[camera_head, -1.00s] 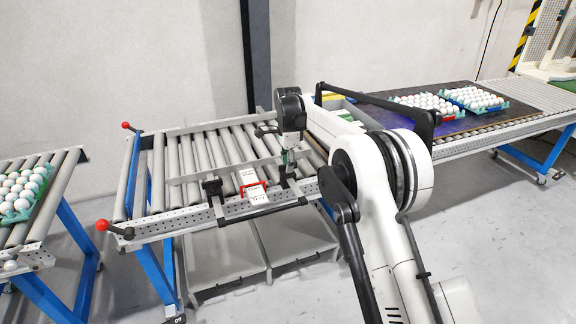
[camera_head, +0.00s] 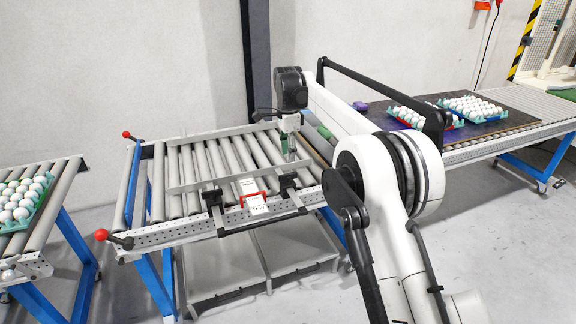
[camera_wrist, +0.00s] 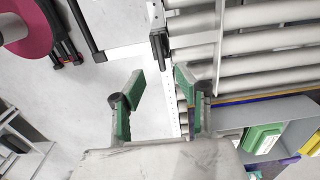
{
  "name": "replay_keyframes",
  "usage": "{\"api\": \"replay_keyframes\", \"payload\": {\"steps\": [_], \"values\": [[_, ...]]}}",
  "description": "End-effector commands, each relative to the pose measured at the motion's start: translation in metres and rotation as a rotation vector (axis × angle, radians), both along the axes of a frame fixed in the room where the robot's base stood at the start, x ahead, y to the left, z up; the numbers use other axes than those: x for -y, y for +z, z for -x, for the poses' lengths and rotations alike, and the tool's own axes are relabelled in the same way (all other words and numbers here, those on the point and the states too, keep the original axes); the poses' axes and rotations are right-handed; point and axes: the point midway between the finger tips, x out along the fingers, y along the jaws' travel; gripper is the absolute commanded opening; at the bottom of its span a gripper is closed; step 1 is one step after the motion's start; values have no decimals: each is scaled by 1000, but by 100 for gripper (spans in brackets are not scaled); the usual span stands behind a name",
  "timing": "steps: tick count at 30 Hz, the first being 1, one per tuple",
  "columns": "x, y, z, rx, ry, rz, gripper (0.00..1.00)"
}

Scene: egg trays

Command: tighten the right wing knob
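The right wing knob is on the right black clamp (camera_head: 287,184) at the front rail of the roller conveyor (camera_head: 165,238). Its wings are too small to make out. A black clamp part (camera_wrist: 158,44) also shows in the wrist view, beyond the fingertips. My gripper (camera_head: 291,150) hangs over the rollers, behind and above the right clamp, apart from it. In the wrist view my gripper (camera_wrist: 160,84) has its two green-padded fingers spread with nothing between them. The left black clamp (camera_head: 212,196) sits farther left on the same rail.
A red-framed white label holder (camera_head: 253,201) stands between the clamps. A long guide rail (camera_head: 190,185) crosses the rollers. A grey bin with a green item (camera_wrist: 262,138) is at the right in the wrist view. Egg trays (camera_head: 425,124) lie on the right-hand conveyor.

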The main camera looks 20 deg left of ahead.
Motion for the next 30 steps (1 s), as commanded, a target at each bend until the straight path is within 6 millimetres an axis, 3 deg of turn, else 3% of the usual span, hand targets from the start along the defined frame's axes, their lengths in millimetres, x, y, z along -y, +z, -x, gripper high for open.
{"api": "replay_keyframes", "payload": {"steps": [3,8,23,26,30], "values": [[0,16,0,0,0,0,32],[0,27,0,0,0,0,32],[0,29,0,0,0,0,32],[6,35,-1,4,6,-2,32],[30,56,-2,24,34,-14,32]]}}
